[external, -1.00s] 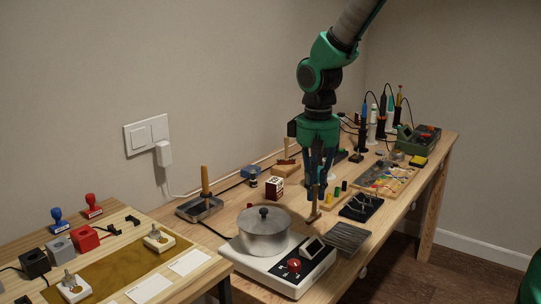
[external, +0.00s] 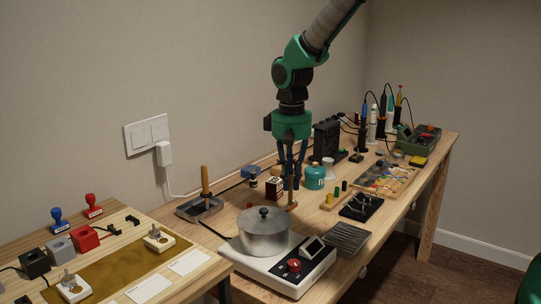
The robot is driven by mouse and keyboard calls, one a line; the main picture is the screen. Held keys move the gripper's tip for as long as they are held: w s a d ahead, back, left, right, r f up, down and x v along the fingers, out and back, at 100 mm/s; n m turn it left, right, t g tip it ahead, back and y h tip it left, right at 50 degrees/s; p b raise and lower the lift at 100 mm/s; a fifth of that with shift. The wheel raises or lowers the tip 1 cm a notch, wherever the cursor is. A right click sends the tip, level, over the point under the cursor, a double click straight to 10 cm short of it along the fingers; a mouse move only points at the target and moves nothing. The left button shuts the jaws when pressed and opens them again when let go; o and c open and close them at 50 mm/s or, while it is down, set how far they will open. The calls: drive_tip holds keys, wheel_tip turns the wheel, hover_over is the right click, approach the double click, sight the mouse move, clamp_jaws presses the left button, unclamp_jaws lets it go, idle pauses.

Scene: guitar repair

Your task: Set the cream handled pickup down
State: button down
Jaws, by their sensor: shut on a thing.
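My gripper (external: 292,183) points straight down over the middle of the long bench, behind and right of the pot. It is shut on a small brown thing with an upright handle (external: 290,206), whose lower end shows below the fingertips. I cannot tell whether it touches the bench or whether it is the cream handled pickup. Two pale pieces with upright knobs stand on the near left bench: one at the mat's back right (external: 159,239), one at its front left (external: 74,287).
A metal pot (external: 264,236) sits on a white hot plate (external: 262,272) left of my gripper. A grey ridged block (external: 349,236) and black rack (external: 361,206) lie right.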

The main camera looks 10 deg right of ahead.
sight(291, 184)
drive_tip(key=shift+f+b, duration=0.4)
drive_tip(key=shift+f, duration=1.35)
drive_tip(key=shift+f, duration=0.15)
drive_tip(key=c, duration=1.8)
unclamp_jaws()
drive_tip(key=shift+o, duration=0.2)
wheel_tip(291, 184, up, 12)
drive_tip(key=shift+r+p, duration=0.15)
drive_tip(key=shift+p, duration=0.95)
